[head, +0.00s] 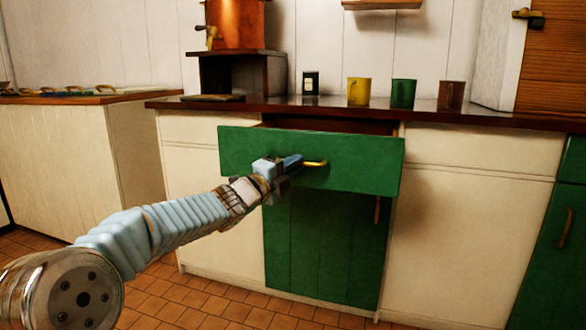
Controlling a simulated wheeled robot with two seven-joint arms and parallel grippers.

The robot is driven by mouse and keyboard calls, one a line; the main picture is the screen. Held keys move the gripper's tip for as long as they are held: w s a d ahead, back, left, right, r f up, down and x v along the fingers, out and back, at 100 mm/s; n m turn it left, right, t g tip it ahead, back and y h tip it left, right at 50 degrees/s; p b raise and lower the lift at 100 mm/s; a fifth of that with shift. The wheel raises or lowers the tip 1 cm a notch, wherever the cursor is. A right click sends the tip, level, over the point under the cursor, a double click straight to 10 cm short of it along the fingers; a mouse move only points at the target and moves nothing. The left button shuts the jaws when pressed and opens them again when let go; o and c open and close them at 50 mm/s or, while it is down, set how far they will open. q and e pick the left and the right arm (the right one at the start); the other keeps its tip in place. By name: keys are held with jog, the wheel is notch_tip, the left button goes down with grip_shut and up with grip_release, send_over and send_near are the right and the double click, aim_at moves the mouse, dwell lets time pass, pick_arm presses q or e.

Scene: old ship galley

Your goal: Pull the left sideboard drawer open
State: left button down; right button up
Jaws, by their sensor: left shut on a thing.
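The green drawer (355,170) of the sideboard stands partly pulled out from under the dark countertop, and a dark gap shows above its front. Its brass handle (316,163) sits near the middle of the drawer front. My left gripper (300,163) is at the handle and shut on its left part. The left arm reaches in from the lower left. The drawer's inside is mostly hidden behind its front. My right gripper is not in view.
A green cupboard door (320,245) is below the drawer. On the dark countertop (440,112) stand a small black jar (310,83), a yellow mug (358,91), a green mug (403,93) and a brown mug (451,95). The tiled floor (200,305) in front is clear.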

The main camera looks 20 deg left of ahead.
pick_arm(q)
jog(key=shift+s, duration=0.1)
jog(key=c, duration=1.2)
grip_release()
jog(key=shift+o, duration=0.2)
jog(key=v, duration=1.3)
jog(key=shift+s+a, duration=0.15)
jog(key=shift+s, duration=0.2)
jog(key=shift+f, duration=0.2)
